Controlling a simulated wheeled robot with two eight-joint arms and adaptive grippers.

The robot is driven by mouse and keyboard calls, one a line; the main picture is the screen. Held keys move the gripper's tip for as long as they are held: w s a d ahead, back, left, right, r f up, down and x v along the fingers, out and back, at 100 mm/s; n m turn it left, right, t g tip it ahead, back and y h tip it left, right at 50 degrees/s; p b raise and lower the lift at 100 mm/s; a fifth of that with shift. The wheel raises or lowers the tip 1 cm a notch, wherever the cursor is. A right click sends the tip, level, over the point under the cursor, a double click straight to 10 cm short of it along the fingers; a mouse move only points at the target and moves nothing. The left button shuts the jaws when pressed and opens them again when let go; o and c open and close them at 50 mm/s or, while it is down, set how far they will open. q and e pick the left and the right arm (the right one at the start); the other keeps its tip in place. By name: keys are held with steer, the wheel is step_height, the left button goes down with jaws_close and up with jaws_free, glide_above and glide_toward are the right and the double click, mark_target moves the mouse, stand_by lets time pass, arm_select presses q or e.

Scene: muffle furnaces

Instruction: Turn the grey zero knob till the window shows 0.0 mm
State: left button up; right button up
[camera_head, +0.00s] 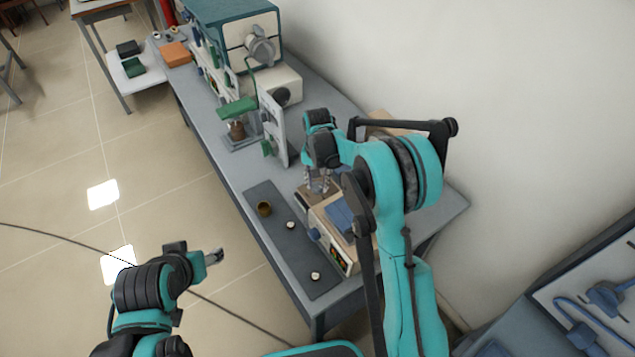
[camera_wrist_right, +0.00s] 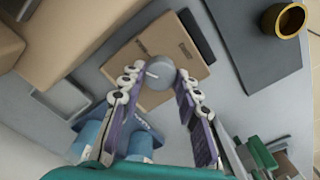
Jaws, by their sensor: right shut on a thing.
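The grey zero knob (camera_wrist_right: 156,72), round with a pale line on its top, sits on a tan plate (camera_wrist_right: 185,48) in the right wrist view. My right gripper (camera_wrist_right: 157,84) points down at it with its two fingers shut on either side of the knob. In the head view the right gripper (camera_head: 318,186) is over the rear of a tan instrument (camera_head: 322,215), and the knob is hidden there. A small dark window (camera_head: 338,262) with coloured marks is on the instrument's front; its reading is too small to make out. My left gripper (camera_head: 214,257) hangs over the floor, away from the bench.
A white upright panel (camera_head: 273,130) and a teal furnace (camera_head: 228,28) stand further back. The floor at left is mostly clear.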

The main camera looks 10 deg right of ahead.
mark_target(318, 186)
steer(key=o, duration=1.2)
steer(key=shift+c, duration=0.2)
step_height(318, 186, up, 12)
steer(key=shift+s, duration=0.1)
